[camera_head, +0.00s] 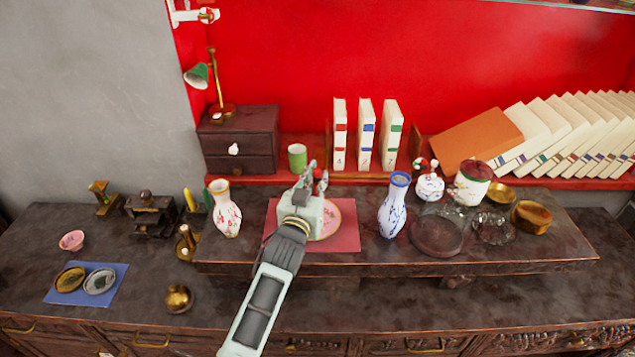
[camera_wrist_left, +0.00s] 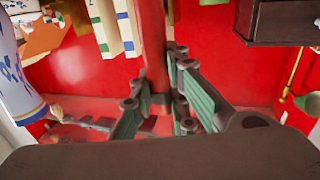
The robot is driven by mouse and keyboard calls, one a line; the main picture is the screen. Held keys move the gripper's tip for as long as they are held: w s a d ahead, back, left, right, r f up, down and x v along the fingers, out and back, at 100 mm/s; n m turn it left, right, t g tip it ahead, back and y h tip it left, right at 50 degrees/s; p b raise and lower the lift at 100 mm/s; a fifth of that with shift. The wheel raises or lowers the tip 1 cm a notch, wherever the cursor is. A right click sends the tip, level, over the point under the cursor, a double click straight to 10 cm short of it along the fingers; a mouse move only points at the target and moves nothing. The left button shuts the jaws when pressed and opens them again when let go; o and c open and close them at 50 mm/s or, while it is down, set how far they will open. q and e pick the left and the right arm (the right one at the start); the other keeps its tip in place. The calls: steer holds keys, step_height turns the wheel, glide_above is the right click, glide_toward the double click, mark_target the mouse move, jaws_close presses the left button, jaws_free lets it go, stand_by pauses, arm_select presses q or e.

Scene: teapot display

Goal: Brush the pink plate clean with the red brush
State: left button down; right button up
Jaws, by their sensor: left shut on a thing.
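The pink plate (camera_head: 330,226) lies on a red mat on the raised dark shelf, partly hidden behind my left gripper. My left gripper (camera_head: 313,178) is above the plate's left side, with its fingers pointing to the back. In the left wrist view its fingers (camera_wrist_left: 160,100) are shut on a dark red upright piece (camera_wrist_left: 153,45), which looks like the handle of the red brush. The bristles cannot be made out. My right gripper is not in view.
A red-patterned vase (camera_head: 224,210) stands left of the mat (camera_head: 343,243), and a blue-white vase (camera_head: 393,207) stands right of it. A green cup (camera_head: 297,157) and upright books (camera_head: 364,135) are behind.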

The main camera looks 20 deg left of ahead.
arm_select(q)
steer(key=shift+s+d+f+p, duration=0.1)
steer(key=shift+s+d+p, duration=0.1)
steer(key=shift+s+p, duration=0.25)
steer(key=shift+w+a, duration=0.1)
steer(key=shift+w, duration=0.25)
steer(key=shift+a, duration=0.35)
steer(key=shift+s+d+p, duration=0.45)
steer(key=shift+d+p, duration=0.05)
